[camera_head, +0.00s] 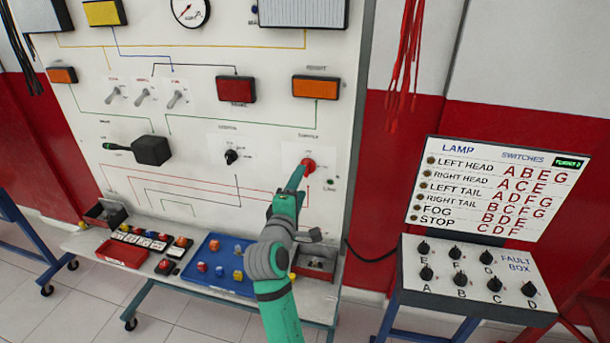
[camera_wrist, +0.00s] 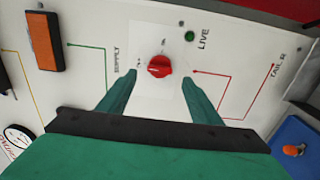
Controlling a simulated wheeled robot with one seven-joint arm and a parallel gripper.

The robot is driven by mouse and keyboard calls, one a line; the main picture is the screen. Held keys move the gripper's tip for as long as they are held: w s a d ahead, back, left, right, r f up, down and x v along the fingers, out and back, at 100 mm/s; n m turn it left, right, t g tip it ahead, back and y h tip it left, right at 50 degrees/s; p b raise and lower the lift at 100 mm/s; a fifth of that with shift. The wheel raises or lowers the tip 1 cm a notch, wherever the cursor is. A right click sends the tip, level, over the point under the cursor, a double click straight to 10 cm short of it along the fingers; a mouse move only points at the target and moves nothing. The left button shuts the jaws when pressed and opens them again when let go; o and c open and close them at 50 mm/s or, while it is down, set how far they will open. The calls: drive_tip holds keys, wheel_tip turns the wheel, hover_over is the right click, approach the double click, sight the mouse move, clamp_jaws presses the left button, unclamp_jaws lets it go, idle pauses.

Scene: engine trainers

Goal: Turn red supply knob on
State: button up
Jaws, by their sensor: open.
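The red supply knob (camera_head: 308,165) is on the right side of the upright white trainer panel (camera_head: 200,110). In the wrist view the knob (camera_wrist: 159,66) sits on a white plate, with the word SUPPLY on one side and a green LIVE lamp (camera_wrist: 189,36) on the other. My gripper (camera_head: 298,178) is in front of the panel close to the knob. In the wrist view my gripper's two fingers (camera_wrist: 156,83) are spread apart, with the knob between and just beyond their tips. I see no finger touching it.
A black knob (camera_head: 231,156), toggle switches and a black lever (camera_head: 150,150) are left of the supply knob. A shelf below holds a blue tray (camera_head: 240,287) and a red tray (camera_head: 122,252). A fault box (camera_head: 470,275) stands at right. Red cables (camera_head: 405,50) hang at the upper right.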

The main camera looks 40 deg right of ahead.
drive_tip(key=x, duration=0.6)
drive_tip(key=shift+w, duration=0.15)
drive_tip(key=shift+w+a, duration=0.1)
drive_tip(key=shift+a, duration=0.15)
drive_tip(key=c, duration=0.9)
drive_tip(key=shift+d, duration=0.2)
drive_tip(key=shift+c, duration=0.8)
